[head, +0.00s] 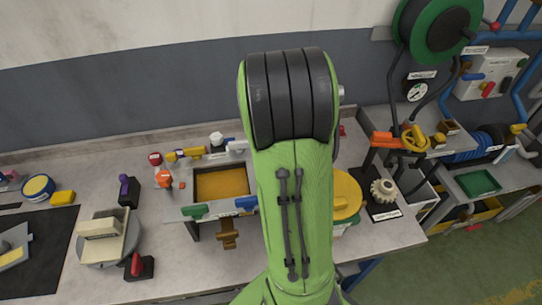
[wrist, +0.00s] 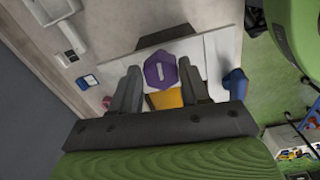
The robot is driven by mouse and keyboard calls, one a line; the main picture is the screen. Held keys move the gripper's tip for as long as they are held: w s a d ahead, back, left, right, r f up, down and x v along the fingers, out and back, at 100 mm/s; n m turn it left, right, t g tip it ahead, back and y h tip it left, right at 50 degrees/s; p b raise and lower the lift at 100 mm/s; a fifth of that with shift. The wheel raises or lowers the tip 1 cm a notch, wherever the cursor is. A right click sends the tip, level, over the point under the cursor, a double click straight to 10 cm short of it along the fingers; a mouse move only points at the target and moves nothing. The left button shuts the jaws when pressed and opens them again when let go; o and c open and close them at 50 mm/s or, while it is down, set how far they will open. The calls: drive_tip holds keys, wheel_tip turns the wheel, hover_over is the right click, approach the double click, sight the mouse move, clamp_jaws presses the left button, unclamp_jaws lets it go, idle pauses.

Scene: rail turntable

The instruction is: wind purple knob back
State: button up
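In the wrist view a purple knob (wrist: 154,64) with many sides and a pale bar across its face sits on a whitish panel (wrist: 221,55). My gripper (wrist: 159,68) has its two dark fingers apart, one on each side of the knob. Narrow gaps seem to show between the fingers and the knob; I cannot tell how deep the fingers reach. An orange surface (wrist: 166,98) shows below the knob. In the head view my green arm hides my gripper and this knob.
In the head view an orange-filled tray (head: 221,184) stands left of my arm, and a yellow disc (head: 346,194) right of it. A black block with a purple lever (head: 125,186) stands further left. A blue part (wrist: 236,84) stands right of my fingers in the wrist view.

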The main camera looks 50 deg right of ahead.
drive_tip(key=shift+o, duration=1.4)
wheel_tip(320, 180, up, 16)
drive_tip(key=p, duration=0.2)
drive_tip(key=shift+f, duration=0.15)
drive_tip(key=s+a+m+t+b, duration=0.1)
drive_tip(key=s+a+m+t, duration=0.1)
drive_tip(key=a, duration=0.5)
drive_tip(key=s+a+m+t+b, duration=0.1)
drive_tip(key=s+a+m, duration=0.15)
drive_tip(key=a, duration=0.45)
drive_tip(key=s+a+f+m+t, duration=0.2)
drive_tip(key=s+a+f+m, duration=0.3)
drive_tip(key=s+a+f, duration=0.1)
drive_tip(key=shift+s+a+t+b, duration=0.3)
drive_tip(key=shift+a+b, duration=0.05)
drive_tip(key=shift+b, duration=0.1)
